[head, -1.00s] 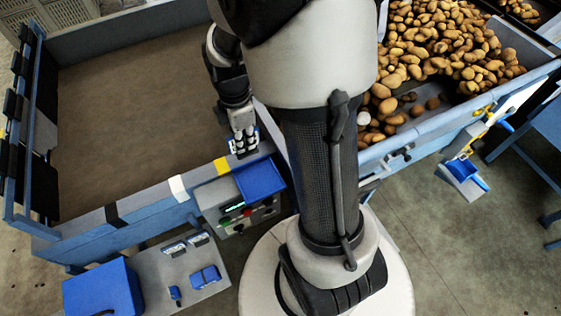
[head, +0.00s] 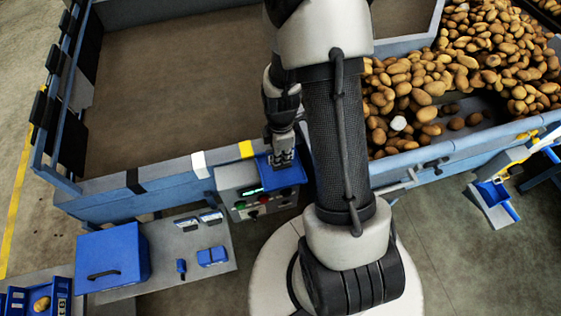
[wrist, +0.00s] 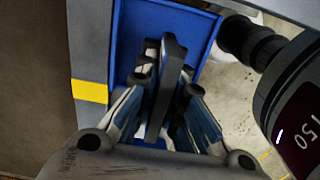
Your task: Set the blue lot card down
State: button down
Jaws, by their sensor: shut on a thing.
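My gripper (head: 283,158) is over the blue tray (head: 297,174) on top of the grey control box. In the wrist view my gripper (wrist: 164,62) is shut on a thin, dark, upright slab (wrist: 166,90), seen nearly edge-on between the fingers. I take this slab to be the lot card; its blue face does not show. The blue tray (wrist: 128,30) lies behind the fingertips in the wrist view. I cannot tell whether the card touches it.
The control box (head: 228,180) has a lit display and buttons. A side shelf (head: 165,243) bears a blue box (head: 112,255) and small blue items (head: 212,256). A potato-filled hopper (head: 440,155) stands right. The large bin (head: 190,90) looks empty.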

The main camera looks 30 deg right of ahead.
jog(key=shift+f+b, duration=0.3)
jog(key=shift+f, duration=1.6)
jog(key=shift+s, duration=0.1)
jog(key=shift+f, duration=0.2)
jog(key=c, duration=1.7)
grip_release()
jog(key=shift+r, duration=0.1)
